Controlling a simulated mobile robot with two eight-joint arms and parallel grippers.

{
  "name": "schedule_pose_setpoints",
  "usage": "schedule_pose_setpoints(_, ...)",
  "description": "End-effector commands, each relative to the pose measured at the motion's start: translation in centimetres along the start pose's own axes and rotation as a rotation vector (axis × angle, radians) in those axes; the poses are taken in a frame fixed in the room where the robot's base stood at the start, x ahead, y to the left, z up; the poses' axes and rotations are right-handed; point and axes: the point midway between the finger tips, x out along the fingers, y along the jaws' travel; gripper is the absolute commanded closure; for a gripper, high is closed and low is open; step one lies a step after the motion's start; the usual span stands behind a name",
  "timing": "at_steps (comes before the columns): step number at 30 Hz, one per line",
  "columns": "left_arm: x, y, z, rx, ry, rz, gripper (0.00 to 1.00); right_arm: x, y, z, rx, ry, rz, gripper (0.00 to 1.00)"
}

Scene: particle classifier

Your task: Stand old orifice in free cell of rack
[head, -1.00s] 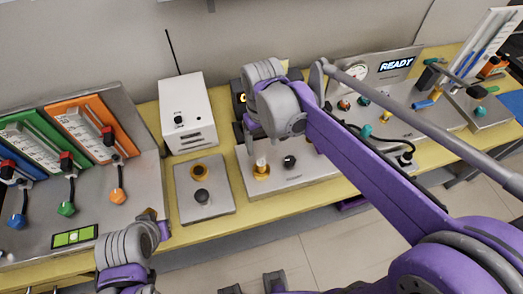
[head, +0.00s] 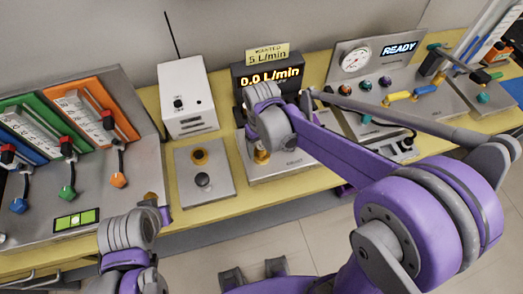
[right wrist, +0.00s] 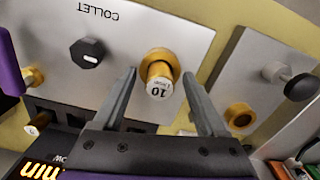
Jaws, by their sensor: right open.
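The old orifice (right wrist: 160,78) is a brass cylinder with a white end marked 10. It stands in the brass collet (right wrist: 158,58) on the panel lettered COLLET; the collet also shows in the head view (head: 262,157). My right gripper (right wrist: 159,77) is open, with one finger on each side of the orifice and visible gaps to it. In the head view, its arm partly covers the collet panel.
A display (head: 270,80) reads 0.0 L/min under a sign (head: 267,54) for 5 L/min. A black knob (right wrist: 87,52) stands near the collet. A white box (head: 187,98) is behind the rack. Coloured lever panels (head: 75,150) stand at left.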

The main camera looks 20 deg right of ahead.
Motion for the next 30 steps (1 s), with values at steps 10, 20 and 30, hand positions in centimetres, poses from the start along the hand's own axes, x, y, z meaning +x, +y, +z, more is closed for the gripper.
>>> schedule_pose_setpoints(10, -0.02, 0.0, -0.01, 0.0, 0.0, 0.0, 1.0, -0.05, 0.01, 0.0, 0.0, 0.0, 0.0, 0.58)
schedule_pose_setpoints(20, -0.02, 0.0, -0.02, 0.0, 0.0, 0.0, 1.0, -0.07, 0.01, 0.0, 0.0, 0.0, 0.0, 1.0)
schedule_pose_setpoints(30, -0.05, 0.0, -0.05, 0.0, 0.0, 0.0, 1.0, -0.34, 0.01, 0.0, 0.0, 0.0, 0.0, 1.0)
